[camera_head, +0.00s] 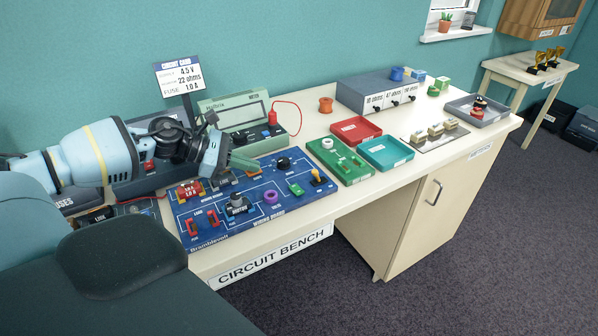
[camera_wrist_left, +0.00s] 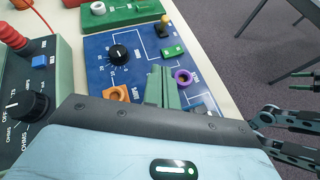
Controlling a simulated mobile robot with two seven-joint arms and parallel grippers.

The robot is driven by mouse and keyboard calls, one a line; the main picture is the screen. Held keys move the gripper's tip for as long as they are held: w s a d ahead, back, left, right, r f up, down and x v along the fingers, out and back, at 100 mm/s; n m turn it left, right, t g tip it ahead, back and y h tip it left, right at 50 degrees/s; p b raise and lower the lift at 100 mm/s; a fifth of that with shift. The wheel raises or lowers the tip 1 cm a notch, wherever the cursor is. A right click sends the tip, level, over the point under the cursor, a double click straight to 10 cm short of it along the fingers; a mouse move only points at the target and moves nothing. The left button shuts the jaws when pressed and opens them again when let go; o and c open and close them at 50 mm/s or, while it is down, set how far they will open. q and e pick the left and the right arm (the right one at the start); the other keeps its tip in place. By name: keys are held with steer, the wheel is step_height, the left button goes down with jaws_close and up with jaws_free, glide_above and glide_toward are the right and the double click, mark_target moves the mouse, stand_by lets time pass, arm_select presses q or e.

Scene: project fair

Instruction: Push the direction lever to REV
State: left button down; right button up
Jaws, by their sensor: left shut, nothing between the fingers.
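The blue wiring board (camera_head: 256,205) lies on the bench. The lever also shows at the top of the left wrist view (camera_wrist_left: 163,24). Its markings are too small to read. My left gripper (camera_head: 258,168) is shut and empty above the board's back edge, left of the lever and apart from it. Its green fingers (camera_wrist_left: 162,85) point toward the board in the wrist view. Part of my right gripper (camera_wrist_left: 300,95) shows at that view's right edge, cut off.
On the board are a black dial (camera_head: 284,163), a purple ring (camera_head: 270,197) and a green block (camera_head: 295,188). A green meter (camera_head: 237,112) stands behind. A green board (camera_head: 340,160), a red tray (camera_head: 356,130) and a teal tray (camera_head: 386,152) are to the right.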

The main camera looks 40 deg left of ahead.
mark_target(298, 185)
arm_select(q)
steer(key=shift+b+x, duration=0.5)
steer(key=shift+x, duration=0.45)
steer(key=shift+b+x, duration=0.55)
steer(key=shift+x, duration=0.75)
steer(key=shift+w+d+f, duration=0.3)
steer(key=shift+w+d, duration=0.1)
steer(key=shift+w, duration=0.1)
steer(key=x, duration=0.3)
steer(key=shift+d+r, duration=0.1)
steer(key=shift+w+d+r+p, duration=0.25)
steer(key=shift+w+d+p, duration=0.15)
steer(key=shift+w+d, duration=0.15)
steer(key=shift+w+d+r+p, duration=0.25)
steer(key=shift+w+d+p, duration=0.2)
steer(key=shift+d, duration=0.15)
steer(key=shift+w+d, duration=0.25)
steer(key=shift+d, duration=0.1)
steer(key=shift+f, duration=0.15)
arm_select(e)
steer(key=shift+s+a+f, duration=0.1)
steer(key=shift+s+f, duration=0.3)
steer(key=shift+f, duration=0.05)
arm_select(q)
steer(key=shift+a, duration=0.1)
arm_select(e)
steer(key=shift+w, duration=0.1)
